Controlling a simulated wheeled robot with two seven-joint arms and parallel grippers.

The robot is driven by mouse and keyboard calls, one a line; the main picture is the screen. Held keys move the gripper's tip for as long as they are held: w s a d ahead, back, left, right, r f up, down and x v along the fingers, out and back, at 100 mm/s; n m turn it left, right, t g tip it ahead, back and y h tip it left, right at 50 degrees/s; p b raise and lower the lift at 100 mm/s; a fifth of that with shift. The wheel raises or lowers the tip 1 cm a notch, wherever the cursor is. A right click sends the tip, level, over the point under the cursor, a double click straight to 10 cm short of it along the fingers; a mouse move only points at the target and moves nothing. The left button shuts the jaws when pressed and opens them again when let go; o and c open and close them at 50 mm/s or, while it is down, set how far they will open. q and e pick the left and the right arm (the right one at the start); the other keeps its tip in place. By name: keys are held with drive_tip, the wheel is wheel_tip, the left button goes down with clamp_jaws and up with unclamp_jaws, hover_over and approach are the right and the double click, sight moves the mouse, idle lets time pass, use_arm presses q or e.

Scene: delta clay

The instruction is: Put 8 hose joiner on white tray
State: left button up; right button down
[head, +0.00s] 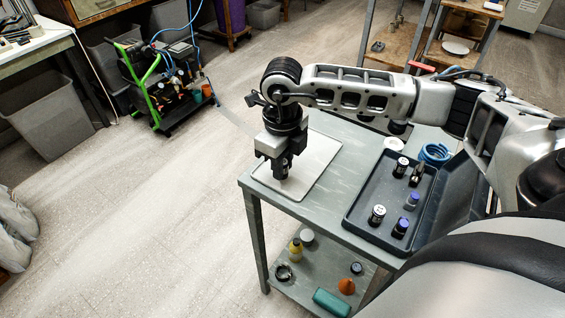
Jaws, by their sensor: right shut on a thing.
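The white tray (314,166) lies flat on the left end of the grey metal table. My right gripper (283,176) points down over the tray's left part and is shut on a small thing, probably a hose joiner. The fingers mostly hide it, and I cannot tell whether it touches the tray. No other piece shows on the visible part of the tray. Several small cylindrical pieces stand in a dark open case, such as a silver and black one (377,214) and a purple-topped one (412,200). My left gripper is not in view.
The dark case (362,222) fills the table's right part. A blue hose coil (434,154) and a white roll (394,144) lie behind it. A lower shelf holds a yellow bottle (296,249) and an orange cone (346,286).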

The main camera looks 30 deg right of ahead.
drive_tip(key=shift+f, duration=0.65)
drive_tip(key=c, duration=1.3)
unclamp_jaws()
drive_tip(key=shift+r, duration=0.1)
drive_tip(key=shift+o, duration=0.2)
wheel_tip(320, 180, up, 12)
drive_tip(key=shift+r+b, duration=0.2)
drive_tip(key=shift+b, duration=0.25)
